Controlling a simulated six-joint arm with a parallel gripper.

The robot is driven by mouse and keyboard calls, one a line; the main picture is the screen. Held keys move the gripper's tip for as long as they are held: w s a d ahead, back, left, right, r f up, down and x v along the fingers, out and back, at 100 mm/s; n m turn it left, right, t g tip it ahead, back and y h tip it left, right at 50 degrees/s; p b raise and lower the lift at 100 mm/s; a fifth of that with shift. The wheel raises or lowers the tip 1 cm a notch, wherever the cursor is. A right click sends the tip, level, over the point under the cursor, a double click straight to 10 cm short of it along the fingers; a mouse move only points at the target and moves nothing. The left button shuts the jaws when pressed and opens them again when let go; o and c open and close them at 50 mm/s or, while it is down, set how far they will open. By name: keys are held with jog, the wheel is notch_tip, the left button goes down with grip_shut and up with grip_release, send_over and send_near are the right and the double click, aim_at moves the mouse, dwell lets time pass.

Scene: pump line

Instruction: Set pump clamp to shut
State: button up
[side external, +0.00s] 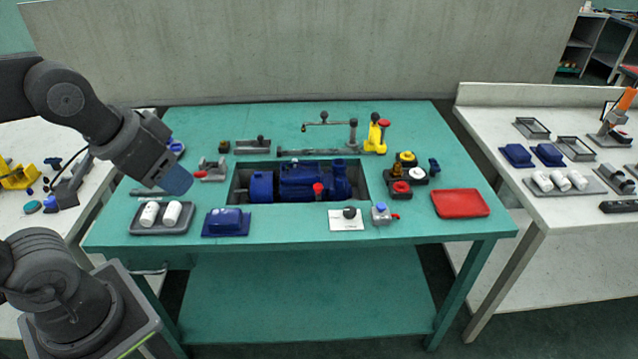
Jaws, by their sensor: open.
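The blue pump (300,181) lies in a dark recess in the middle of the green table. A yellow clamp-like fixture (376,134) with a red knob stands upright behind it to the right, at the end of a grey rail. A small grey toggle fixture (211,171) with a red tip sits left of the recess. I cannot tell for sure which of these is the pump clamp, nor its setting. My gripper (178,182) is above the table's left side, apart from both fixtures. It is open; its fingers are hard to make out and nothing shows in it.
A grey tray (180,228) with white cylinders and a blue block (226,222) lie at the front left. A white card with a black knob (348,213), a small valve (382,214), a knob cluster (405,176) and a red tray (461,204) stand to the right.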

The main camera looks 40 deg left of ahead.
dwell(0.5)
jog(key=shift+o, duration=1.1)
jog(key=w+r+g, duration=0.1)
jog(key=w+r, duration=0.2)
jog(key=w, duration=0.5)
jog(key=shift+a, duration=0.25)
jog(key=g, duration=0.5)
send_over(318, 184)
notch_tip(318, 184, down, 17)
notch_tip(318, 184, down, 13)
jog(key=shift+f, duration=0.15)
